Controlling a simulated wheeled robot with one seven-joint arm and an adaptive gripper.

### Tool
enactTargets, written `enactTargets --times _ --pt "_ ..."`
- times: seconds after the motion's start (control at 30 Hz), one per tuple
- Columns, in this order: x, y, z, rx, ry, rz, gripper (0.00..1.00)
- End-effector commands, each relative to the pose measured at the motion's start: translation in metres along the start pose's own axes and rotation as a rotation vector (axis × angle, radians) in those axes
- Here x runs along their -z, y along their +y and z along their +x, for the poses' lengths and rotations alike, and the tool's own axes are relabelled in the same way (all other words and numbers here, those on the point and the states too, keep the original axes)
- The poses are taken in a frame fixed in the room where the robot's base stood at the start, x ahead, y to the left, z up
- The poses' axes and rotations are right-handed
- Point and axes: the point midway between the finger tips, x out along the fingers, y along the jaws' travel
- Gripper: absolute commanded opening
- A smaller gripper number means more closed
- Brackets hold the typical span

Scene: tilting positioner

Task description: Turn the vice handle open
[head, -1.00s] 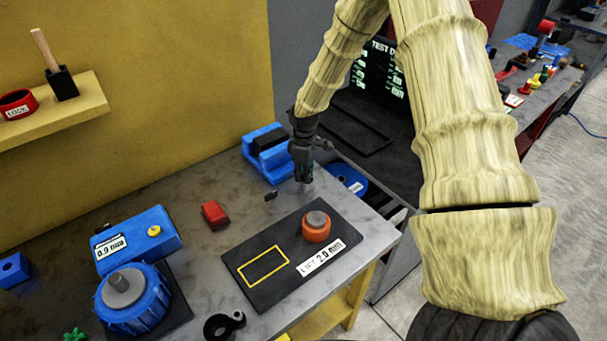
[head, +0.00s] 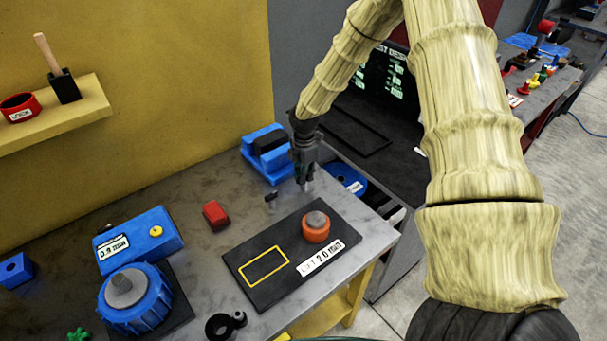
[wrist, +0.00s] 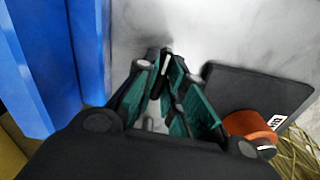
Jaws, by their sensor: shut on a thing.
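The blue vice (head: 262,168) with a dark block between its jaws stands at the back of the grey bench. It also shows as a blue wall at the left of the wrist view (wrist: 55,60). My gripper (head: 306,184) points down just right of and in front of the vice. In the wrist view its green-padded fingers (wrist: 163,80) close together on a small pale metal piece, the vice handle (wrist: 164,62). Most of the handle is hidden by the fingers. A small dark piece (head: 270,197) shows left of my gripper; I cannot tell whether it belongs to the handle.
A black plate (head: 290,285) with an orange-ringed knob (head: 316,231) lies in front of my gripper. A red block (head: 215,214) lies to the left. A blue disc (head: 350,182) is close on the right. The bench between red block and plate is clear.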

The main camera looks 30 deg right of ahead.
Motion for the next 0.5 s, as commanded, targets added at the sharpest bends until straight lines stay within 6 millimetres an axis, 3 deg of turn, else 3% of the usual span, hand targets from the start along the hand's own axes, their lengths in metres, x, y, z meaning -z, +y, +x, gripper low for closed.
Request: enactTargets --times 0.5 --pt "-0.0014 0.0028 -0.0022 -0.005 -0.002 -0.121 0.00"
